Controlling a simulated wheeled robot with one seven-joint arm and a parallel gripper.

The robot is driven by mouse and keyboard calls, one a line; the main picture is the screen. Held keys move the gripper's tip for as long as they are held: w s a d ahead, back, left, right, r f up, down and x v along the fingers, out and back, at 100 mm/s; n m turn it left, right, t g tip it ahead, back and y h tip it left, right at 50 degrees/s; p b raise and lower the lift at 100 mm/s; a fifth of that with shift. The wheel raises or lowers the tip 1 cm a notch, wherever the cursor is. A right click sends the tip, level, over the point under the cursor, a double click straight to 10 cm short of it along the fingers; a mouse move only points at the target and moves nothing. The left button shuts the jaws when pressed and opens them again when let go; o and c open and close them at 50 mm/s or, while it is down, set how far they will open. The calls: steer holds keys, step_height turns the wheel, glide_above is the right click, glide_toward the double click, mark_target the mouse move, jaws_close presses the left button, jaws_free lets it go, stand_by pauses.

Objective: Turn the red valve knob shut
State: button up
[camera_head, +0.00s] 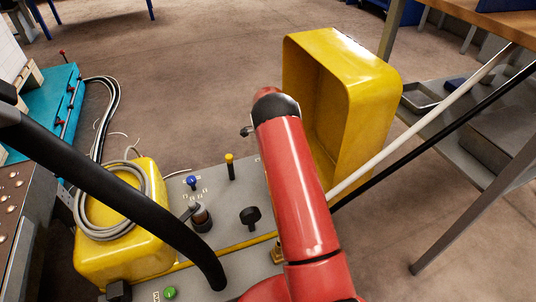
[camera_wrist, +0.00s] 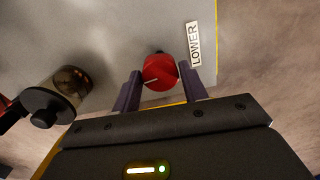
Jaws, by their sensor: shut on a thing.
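The red valve knob (camera_wrist: 161,72) shows in the wrist view, on a grey panel (camera_wrist: 110,35) beside a label that reads LOWER (camera_wrist: 193,43). A pale line marks the knob's face. My gripper (camera_wrist: 157,88) has one dark finger on each side of the knob and is shut on it. In the head view my red arm reaches over the right part of the panel (camera_head: 238,268). The arm hides the knob and my gripper there.
Near the arm stand a black knob (camera_head: 250,216), a yellow-topped lever (camera_head: 230,166), a blue button (camera_head: 191,181) and a green button (camera_head: 169,293). A yellow open box (camera_head: 375,110) rises behind the arm. A cylindrical fitting (camera_wrist: 62,92) sits left of my gripper.

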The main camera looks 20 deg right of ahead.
steer(key=shift+m, duration=0.5)
steer(key=o, duration=1)
steer(key=shift+r, duration=0.1)
step_height(320, 180, up, 8)
steer(key=shift+f+p, duration=0.15)
steer(key=shift+p, duration=0.55)
